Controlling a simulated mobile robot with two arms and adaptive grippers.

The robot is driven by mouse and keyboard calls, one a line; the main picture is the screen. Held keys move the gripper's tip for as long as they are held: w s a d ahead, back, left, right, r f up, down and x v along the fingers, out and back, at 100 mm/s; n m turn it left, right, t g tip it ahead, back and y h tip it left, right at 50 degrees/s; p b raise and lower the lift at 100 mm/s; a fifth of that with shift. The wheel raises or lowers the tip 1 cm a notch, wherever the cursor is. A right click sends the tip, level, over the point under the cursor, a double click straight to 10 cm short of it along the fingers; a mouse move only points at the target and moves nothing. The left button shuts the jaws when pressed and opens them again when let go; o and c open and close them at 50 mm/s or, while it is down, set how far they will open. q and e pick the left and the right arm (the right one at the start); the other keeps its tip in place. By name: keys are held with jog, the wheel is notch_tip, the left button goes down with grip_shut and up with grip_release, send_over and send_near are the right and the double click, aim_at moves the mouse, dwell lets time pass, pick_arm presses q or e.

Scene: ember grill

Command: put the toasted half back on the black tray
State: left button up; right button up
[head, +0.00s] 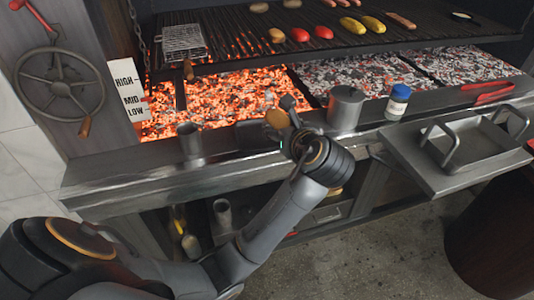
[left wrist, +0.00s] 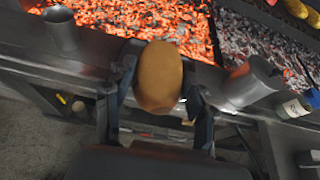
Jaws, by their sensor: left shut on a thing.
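The toasted half (head: 277,119) is a brown, rounded bread piece. My left gripper (head: 289,117) is shut on it and holds it up near the grill's front ledge. In the left wrist view the toasted half (left wrist: 159,76) stands between the two fingers of the left gripper (left wrist: 160,90), its brown face towards the camera. A dark, low thing (head: 256,136) on the ledge, just behind and left of the held half, looks like the black tray. The arm and bread partly hide it. My right gripper is not in view.
Glowing coals (head: 225,97) lie behind the ledge (head: 120,178). A metal cup (head: 189,140) stands left, a larger metal pot (head: 345,106) and a blue-capped jar (head: 397,102) right. A handled metal pan (head: 478,146) is at far right. Sausages and vegetables lie on the grate (head: 225,52).

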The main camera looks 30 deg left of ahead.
pick_arm(q)
jog(key=shift+w+a+f, duration=0.1)
jog(key=shift+f, duration=0.2)
jog(key=s+a+x, duration=0.1)
jog(key=x, duration=0.7)
jog(key=b, duration=0.1)
send_over(257, 142)
jog(key=f, duration=0.3)
jog(key=d+f, duration=0.1)
jog(key=f, duration=0.1)
jog(key=shift+s+f, duration=0.25)
jog(key=shift+w+a+f, duration=0.2)
jog(key=shift+a+f, duration=0.2)
jog(key=shift+f, duration=0.05)
notch_tip(257, 142, down, 3)
jog(key=shift+a+f+b, duration=0.15)
jog(key=shift+b, duration=0.15)
jog(key=shift+f, duration=0.1)
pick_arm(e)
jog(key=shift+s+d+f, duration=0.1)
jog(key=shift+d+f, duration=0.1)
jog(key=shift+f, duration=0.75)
pick_arm(q)
jog(key=shift+f, duration=0.15)
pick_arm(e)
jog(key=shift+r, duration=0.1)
pick_arm(q)
jog(key=o, duration=0.7)
